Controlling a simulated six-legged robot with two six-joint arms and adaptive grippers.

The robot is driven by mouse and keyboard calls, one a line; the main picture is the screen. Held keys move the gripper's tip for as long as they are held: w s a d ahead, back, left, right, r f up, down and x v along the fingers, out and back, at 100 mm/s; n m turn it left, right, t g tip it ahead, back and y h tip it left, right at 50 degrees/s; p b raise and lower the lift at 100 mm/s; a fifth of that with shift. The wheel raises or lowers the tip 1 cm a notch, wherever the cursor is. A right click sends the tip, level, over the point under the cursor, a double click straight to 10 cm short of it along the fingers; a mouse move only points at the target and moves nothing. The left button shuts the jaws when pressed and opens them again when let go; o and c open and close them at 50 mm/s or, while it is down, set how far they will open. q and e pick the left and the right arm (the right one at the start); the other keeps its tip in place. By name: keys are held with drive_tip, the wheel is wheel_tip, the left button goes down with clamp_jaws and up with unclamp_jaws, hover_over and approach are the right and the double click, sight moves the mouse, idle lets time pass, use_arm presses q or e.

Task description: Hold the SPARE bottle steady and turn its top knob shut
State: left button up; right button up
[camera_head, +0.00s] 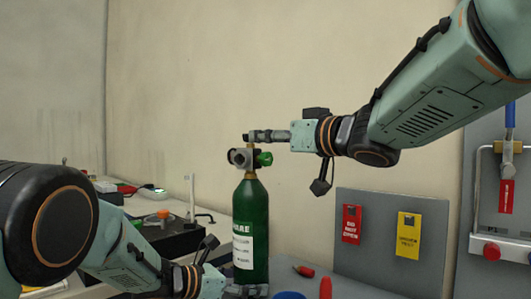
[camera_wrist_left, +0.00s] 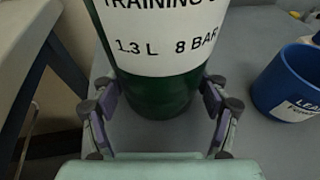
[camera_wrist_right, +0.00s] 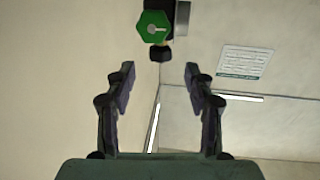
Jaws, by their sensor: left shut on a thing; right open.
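The green bottle (camera_head: 250,225) stands upright with a white label on which "PARE" can be read. Its lower body shows in the left wrist view (camera_wrist_left: 160,98). My left gripper (camera_head: 240,288) is shut on the bottle low down, with one finger on each side in the left wrist view (camera_wrist_left: 157,92). My right gripper (camera_head: 253,136) is level above the valve, open and empty. In the right wrist view, the green knob (camera_wrist_right: 153,27) is beyond and apart from the fingertips (camera_wrist_right: 158,72).
A grey panel with a red tag (camera_head: 351,224) and a yellow tag (camera_head: 408,235) stands at right. A blue cup (camera_wrist_left: 288,82) is right of the bottle. Red pieces (camera_head: 304,271) lie nearby. A dark case (camera_head: 168,238) is at left.

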drive_tip(key=shift+d, duration=0.1)
drive_tip(key=s+d+n+g+y, duration=0.2)
drive_tip(key=s+d, duration=0.1)
drive_tip(key=d, duration=0.1)
drive_tip(key=x, duration=1.2)
drive_tip(key=shift+w+r, duration=0.15)
drive_tip(key=shift+w, duration=0.05)
drive_tip(key=shift+c, duration=0.3)
clamp_jaws()
